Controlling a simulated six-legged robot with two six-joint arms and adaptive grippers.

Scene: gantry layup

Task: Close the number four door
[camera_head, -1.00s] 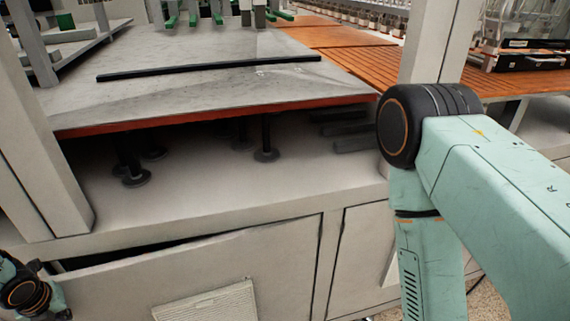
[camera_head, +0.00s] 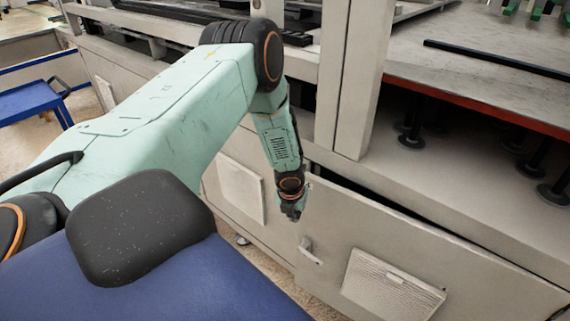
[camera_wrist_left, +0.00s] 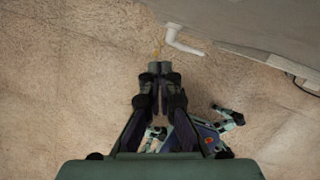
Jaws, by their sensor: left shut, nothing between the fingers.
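A grey cabinet door (camera_head: 405,250) stands ajar under the machine bed, with a dark gap along its top. It has a pale lever handle (camera_head: 311,251) near its left edge and a vent plate lower down. No number can be read on it. My left gripper (camera_head: 292,212) is at the door's upper left edge, above the handle; I cannot tell if it touches. In the left wrist view the gripper (camera_wrist_left: 160,68) is shut and empty over the floor, with the handle (camera_wrist_left: 183,41) just ahead and the door panel (camera_wrist_left: 260,25) at upper right. My right gripper is out of view.
Another cabinet panel with a vent (camera_head: 241,190) lies left of the door. A grey upright post (camera_head: 350,80) rises above the door's left end. A blue cart (camera_head: 33,101) stands at far left. Speckled floor (camera_wrist_left: 60,80) lies open below the gripper.

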